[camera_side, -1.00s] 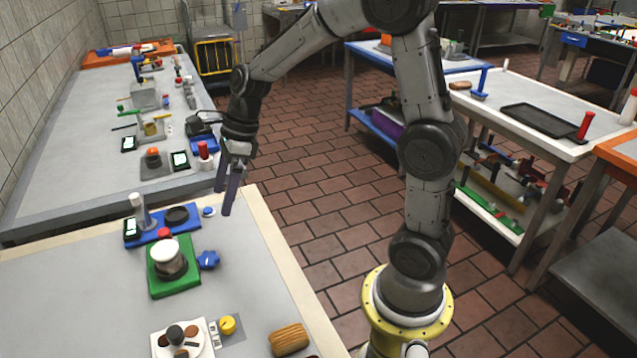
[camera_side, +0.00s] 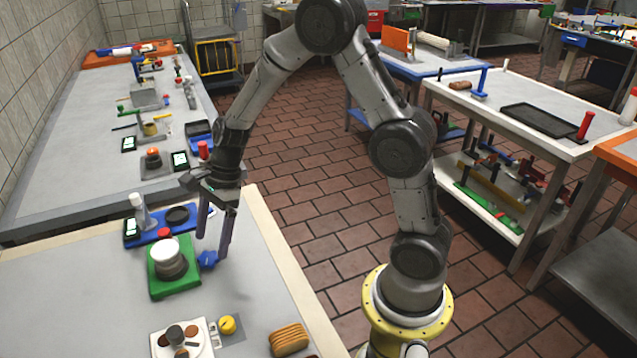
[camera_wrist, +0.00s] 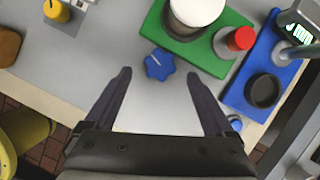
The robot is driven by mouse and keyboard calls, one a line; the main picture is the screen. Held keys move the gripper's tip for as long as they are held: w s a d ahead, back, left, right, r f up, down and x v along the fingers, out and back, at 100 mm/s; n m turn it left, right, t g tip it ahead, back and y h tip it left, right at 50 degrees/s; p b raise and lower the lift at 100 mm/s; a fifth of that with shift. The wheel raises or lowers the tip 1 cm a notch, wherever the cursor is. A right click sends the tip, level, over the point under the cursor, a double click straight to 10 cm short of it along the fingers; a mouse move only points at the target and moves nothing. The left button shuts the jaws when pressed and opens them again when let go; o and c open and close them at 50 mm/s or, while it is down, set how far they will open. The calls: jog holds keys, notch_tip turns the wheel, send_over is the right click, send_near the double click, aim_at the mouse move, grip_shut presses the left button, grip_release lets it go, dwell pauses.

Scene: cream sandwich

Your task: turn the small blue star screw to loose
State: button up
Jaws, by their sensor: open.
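The small blue star screw (camera_side: 207,259) sits on the right side of the green base of a device, near the table's edge. In the wrist view the star screw (camera_wrist: 159,65) shows a pale line on its top and lies ahead of the fingers, between their lines. My gripper (camera_side: 212,248) is open, its two dark fingers pointing down by the star screw in the side view. In the wrist view my gripper (camera_wrist: 160,75) has its fingertips wide apart with nothing between them. I cannot tell from the side view whether a finger touches the screw.
The green base (camera_side: 182,284) carries a white-topped round part (camera_side: 165,250) and a red knob (camera_wrist: 240,39). Behind it is a blue base (camera_wrist: 238,98) with a black cup (camera_wrist: 264,90). A yellow knob (camera_side: 227,324) and a bread loaf (camera_side: 289,339) are nearer. Bare table lies right of the screw.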

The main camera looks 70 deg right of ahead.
aim_at(209, 258)
jog(key=x, duration=0.3)
jog(key=shift+s+f, duration=0.1)
jog(key=shift+s+m+t, duration=0.15)
jog(key=shift+m+t, duration=0.15)
jog(key=shift+m, duration=0.7)
jog(key=m, duration=0.1)
jog(key=m+t+h, duration=0.1)
jog(key=m, duration=0.1)
jog(key=m+h, duration=0.1)
jog(key=m, duration=0.1)
jog(key=shift+s+a, duration=0.15)
jog(key=shift+a, duration=0.1)
jog(key=s+d+r+t, duration=0.1)
jog(key=s+r, duration=0.2)
jog(key=r, duration=0.6)
jog(key=s+d+r+t, duration=0.1)
jog(key=s+r, duration=0.2)
jog(key=r, duration=0.5)
jog(key=s+d+r+n+h, duration=0.1)
jog(key=s+r+n, duration=0.2)
jog(key=s+n, duration=1.3)
jog(key=n, duration=0.7)
jog(key=shift+d+t+h, duration=0.35)
jog(key=shift+t+h, duration=0.05)
